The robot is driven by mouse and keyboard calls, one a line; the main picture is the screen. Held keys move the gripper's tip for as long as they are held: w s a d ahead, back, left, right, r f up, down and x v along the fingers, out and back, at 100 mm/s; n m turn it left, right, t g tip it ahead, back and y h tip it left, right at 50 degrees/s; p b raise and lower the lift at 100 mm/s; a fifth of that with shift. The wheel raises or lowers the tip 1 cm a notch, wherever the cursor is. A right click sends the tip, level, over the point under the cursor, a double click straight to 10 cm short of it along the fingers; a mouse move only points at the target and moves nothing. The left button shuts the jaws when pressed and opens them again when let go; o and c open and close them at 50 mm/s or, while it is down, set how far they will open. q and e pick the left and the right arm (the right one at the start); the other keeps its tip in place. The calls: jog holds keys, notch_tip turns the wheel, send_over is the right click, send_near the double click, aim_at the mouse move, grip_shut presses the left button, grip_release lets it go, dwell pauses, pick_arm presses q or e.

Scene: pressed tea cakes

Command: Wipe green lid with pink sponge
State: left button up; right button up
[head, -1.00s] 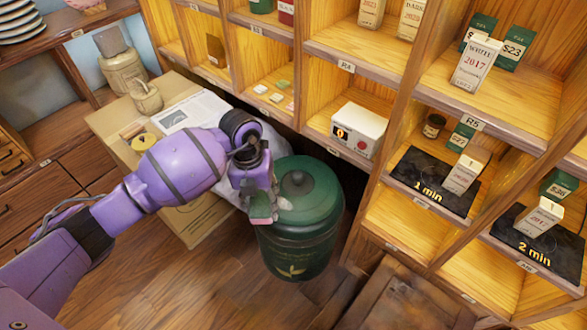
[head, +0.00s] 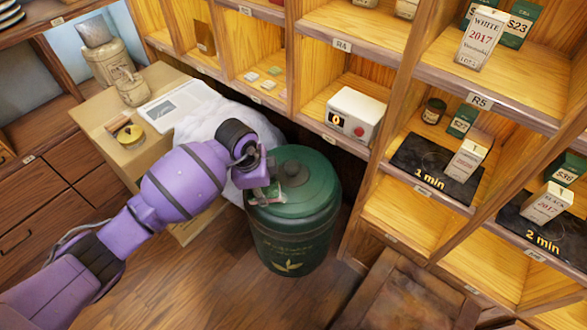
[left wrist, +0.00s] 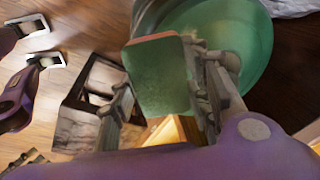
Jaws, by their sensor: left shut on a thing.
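The green lid (head: 316,192) with its round knob sits on top of a dark green canister on the floor. My left gripper (head: 265,192) is over the lid's left part, beside the knob. It is shut on the sponge (left wrist: 158,78), which shows a green face and a pinkish edge in the left wrist view. The lid (left wrist: 240,35) shows behind the sponge there. The sponge is mostly hidden by the gripper in the head view, and I cannot tell whether it touches the lid.
Wooden shelves (head: 330,60) rise behind and to the right. A wooden stool or crate (head: 395,295) stands at lower right.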

aim_at(270, 205)
pick_arm(q)
jog(key=shift+f+b, duration=0.5)
jog(key=shift+f, duration=0.35)
jog(key=f+b, duration=0.3)
jog(key=shift+w+d+f, duration=0.2)
jog(key=shift+w+d, duration=0.05)
jog(key=shift+w+f+b, duration=0.15)
jog(key=shift+f+b, duration=0.15)
jog(key=shift+b, duration=0.25)
pick_arm(e)
jog(key=shift+g, duration=0.3)
jog(key=f, duration=0.3)
jog(key=s+f, duration=0.1)
jog(key=shift+s+a+f, duration=0.1)
jog(key=shift+a+f, duration=0.2)
jog(key=shift+f, duration=0.1)
pick_arm(q)
jog(key=shift+r, duration=0.1)
jog(key=shift+w+d+f+b, duration=0.1)
jog(key=shift+f+b, duration=0.15)
jog(key=shift+f, duration=0.35)
jog(key=shift+w+d+f+b, duration=0.1)
jog(key=shift+f+b, duration=0.15)
jog(key=shift+f, duration=0.3)
pick_arm(e)
jog(key=shift+s+f, duration=0.35)
jog(key=shift+f, duration=0.25)
pick_arm(q)
jog(key=shift+w, duration=0.1)
